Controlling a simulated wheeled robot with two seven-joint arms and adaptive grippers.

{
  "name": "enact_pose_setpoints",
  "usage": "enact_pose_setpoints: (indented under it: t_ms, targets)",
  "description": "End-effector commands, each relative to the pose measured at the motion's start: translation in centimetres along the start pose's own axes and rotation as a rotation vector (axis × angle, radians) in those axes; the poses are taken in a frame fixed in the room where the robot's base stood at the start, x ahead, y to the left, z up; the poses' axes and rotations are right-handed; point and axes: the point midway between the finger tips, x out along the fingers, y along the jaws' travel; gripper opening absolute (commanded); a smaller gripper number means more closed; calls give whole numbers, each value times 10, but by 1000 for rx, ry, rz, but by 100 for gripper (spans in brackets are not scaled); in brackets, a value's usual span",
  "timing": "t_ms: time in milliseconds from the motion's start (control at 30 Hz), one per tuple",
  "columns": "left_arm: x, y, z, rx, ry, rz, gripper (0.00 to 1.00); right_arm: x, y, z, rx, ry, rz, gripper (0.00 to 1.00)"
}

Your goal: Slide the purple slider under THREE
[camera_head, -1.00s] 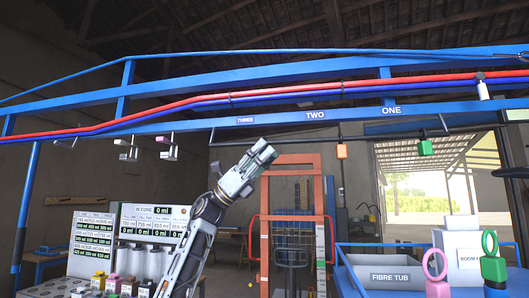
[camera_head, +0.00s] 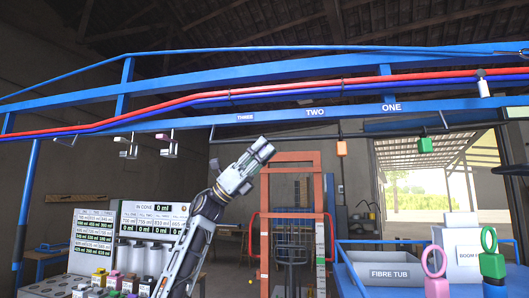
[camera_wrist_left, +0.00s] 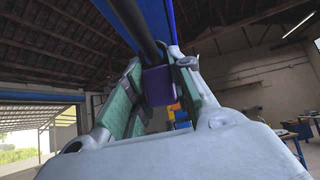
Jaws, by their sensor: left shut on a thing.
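The purple slider (camera_wrist_left: 158,86) sits on a dark rail (camera_wrist_left: 134,22) in the left wrist view, between my left gripper's green-padded fingers. In the head view, my left gripper (camera_head: 262,150) is raised to the dark rail (camera_head: 310,136) under the blue beam and hides the slider. The gripper is shut on the slider. The THREE label (camera_head: 245,118) is on the beam, just up and left of the fingertips. The TWO label (camera_head: 315,112) is to the right, and the ONE label (camera_head: 391,107) farther right. My right gripper is not in view.
The fibre tub (camera_head: 390,274) stands lower right. The dispenser panel (camera_head: 150,218) is lower left.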

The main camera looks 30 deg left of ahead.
Motion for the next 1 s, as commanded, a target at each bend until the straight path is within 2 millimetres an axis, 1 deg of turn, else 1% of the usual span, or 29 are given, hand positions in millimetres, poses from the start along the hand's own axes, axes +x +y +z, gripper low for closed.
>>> enact_pose_setpoints:
  t_ms: [300,400,733,767,900,933,1000]
  targets:
    - [-32,1,32,3,-2,3,0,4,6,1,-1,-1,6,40]
    - [-38,0,38,2,-1,2,0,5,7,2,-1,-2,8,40]
    - [-40,0,40,0,-1,1,0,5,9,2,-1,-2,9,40]
    - [-40,0,40,0,-1,1,26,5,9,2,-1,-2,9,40]
    - [-40,0,40,1,-1,0,44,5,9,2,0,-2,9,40]
    - [-40,0,40,1,-1,0,46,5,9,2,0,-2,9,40]
    - [-40,0,40,1,-1,0,46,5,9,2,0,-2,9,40]
